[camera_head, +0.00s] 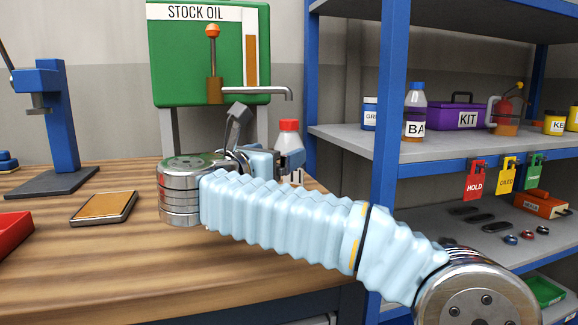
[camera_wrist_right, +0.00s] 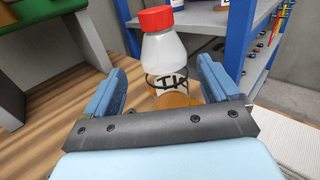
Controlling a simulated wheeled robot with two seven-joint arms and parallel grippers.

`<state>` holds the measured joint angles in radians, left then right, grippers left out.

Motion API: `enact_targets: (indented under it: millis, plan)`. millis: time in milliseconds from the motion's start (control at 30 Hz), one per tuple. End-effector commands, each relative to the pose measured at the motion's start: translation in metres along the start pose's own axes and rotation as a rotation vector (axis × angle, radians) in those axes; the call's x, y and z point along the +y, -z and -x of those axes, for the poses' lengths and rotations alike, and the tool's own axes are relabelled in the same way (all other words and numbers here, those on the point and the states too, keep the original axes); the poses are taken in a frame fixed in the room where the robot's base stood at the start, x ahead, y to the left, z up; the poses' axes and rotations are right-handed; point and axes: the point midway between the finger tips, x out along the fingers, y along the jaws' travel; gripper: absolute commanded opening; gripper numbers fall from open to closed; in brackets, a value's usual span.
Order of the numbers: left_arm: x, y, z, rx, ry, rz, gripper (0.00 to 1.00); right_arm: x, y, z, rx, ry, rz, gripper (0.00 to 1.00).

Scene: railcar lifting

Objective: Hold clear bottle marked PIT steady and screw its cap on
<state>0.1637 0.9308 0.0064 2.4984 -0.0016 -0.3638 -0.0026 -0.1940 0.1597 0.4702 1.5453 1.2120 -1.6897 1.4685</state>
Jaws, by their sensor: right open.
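A clear bottle (camera_wrist_right: 167,50) with a red cap (camera_wrist_right: 156,19) stands upright on the wooden workbench (camera_head: 110,250). It holds amber liquid low down and has a partly visible dark-lettered label that I cannot read fully. The red cap sits on its top; how tight it is cannot be told. In the head view the cap (camera_head: 289,125) shows above my right gripper (camera_head: 284,158), which hides most of the bottle. In the right wrist view my right gripper (camera_wrist_right: 162,75) is open, with one blue finger on each side of the bottle and visible gaps. My left gripper is not in view.
A green STOCK OIL dispenser (camera_head: 190,60) with a spout stands behind the bottle. A blue stand (camera_head: 58,115), a flat tan-topped pad (camera_head: 104,208) and a red tray (camera_head: 12,235) are on the bench at left. A blue-framed shelf (camera_head: 388,120) rises close at right, holding a BA bottle (camera_head: 414,110).

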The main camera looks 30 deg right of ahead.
Motion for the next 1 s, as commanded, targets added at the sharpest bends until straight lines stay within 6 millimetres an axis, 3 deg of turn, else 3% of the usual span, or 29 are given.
enact_targets:
  millis: [167,500,900,1000]
  plan:
    - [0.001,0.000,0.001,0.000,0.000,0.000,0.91,-0.001,0.000,-0.003,0.000,0.002,0.000,0.89]
    - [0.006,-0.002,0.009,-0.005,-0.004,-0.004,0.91,-0.005,0.002,-0.048,0.000,0.003,0.001,0.89]
    - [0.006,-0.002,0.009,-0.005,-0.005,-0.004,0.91,-0.005,0.003,-0.052,0.000,0.000,0.000,0.89]
    - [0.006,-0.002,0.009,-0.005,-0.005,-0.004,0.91,-0.005,0.003,-0.052,0.000,0.000,0.000,0.75]
